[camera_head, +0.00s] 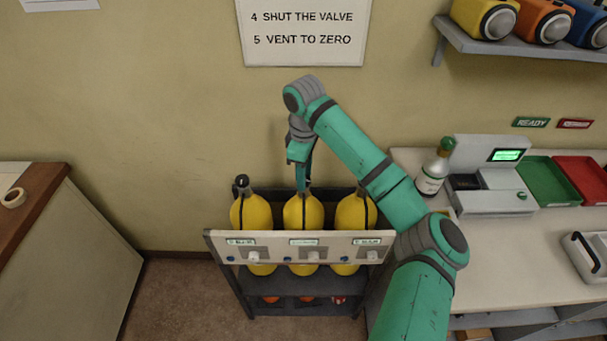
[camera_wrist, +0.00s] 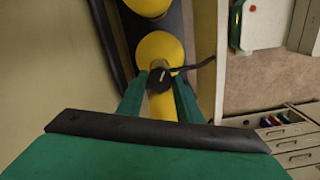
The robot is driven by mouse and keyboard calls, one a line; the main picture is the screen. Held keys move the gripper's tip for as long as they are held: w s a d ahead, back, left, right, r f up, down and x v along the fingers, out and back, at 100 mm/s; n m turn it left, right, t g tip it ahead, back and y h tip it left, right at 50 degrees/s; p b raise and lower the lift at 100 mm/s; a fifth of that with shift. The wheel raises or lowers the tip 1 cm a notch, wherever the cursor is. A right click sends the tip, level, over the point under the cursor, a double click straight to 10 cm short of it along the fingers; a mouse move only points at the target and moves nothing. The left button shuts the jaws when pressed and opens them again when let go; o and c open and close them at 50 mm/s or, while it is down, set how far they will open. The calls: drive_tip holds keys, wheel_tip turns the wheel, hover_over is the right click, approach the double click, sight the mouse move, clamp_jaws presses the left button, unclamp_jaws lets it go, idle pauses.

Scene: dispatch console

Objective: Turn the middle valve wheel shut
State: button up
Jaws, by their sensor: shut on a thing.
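Three yellow cylinders stand side by side in a dark rack. The middle cylinder (camera_head: 303,212) is below my gripper (camera_head: 302,180), which points down at its top. In the wrist view, a black valve wheel (camera_wrist: 160,78) sits between the two green fingers of my gripper (camera_wrist: 160,86), and the gripper is shut on it. A yellow cylinder (camera_wrist: 157,48) shows just beyond the wheel. In the head view my gripper hides the middle wheel. The left cylinder (camera_head: 250,213) has a dark valve on top; the right cylinder (camera_head: 355,212) is partly behind my arm.
A pale panel (camera_head: 218,245) with labels and gauges runs across the front of the rack (camera_head: 243,285). A white counter (camera_head: 490,240) at right holds a bottle (camera_head: 433,170), a console (camera_head: 495,185) and green and red trays. A wood-topped cabinet (camera_head: 60,220) stands at left, with clear floor between.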

drive_tip(key=m, duration=1.2)
drive_tip(key=shift+r, duration=0.1)
idle(0.6)
drive_tip(key=o, duration=1)
drive_tip(key=shift+o, duration=0.2)
wheel_tip(320, 180, up, 11)
drive_tip(key=shift+w, duration=0.1)
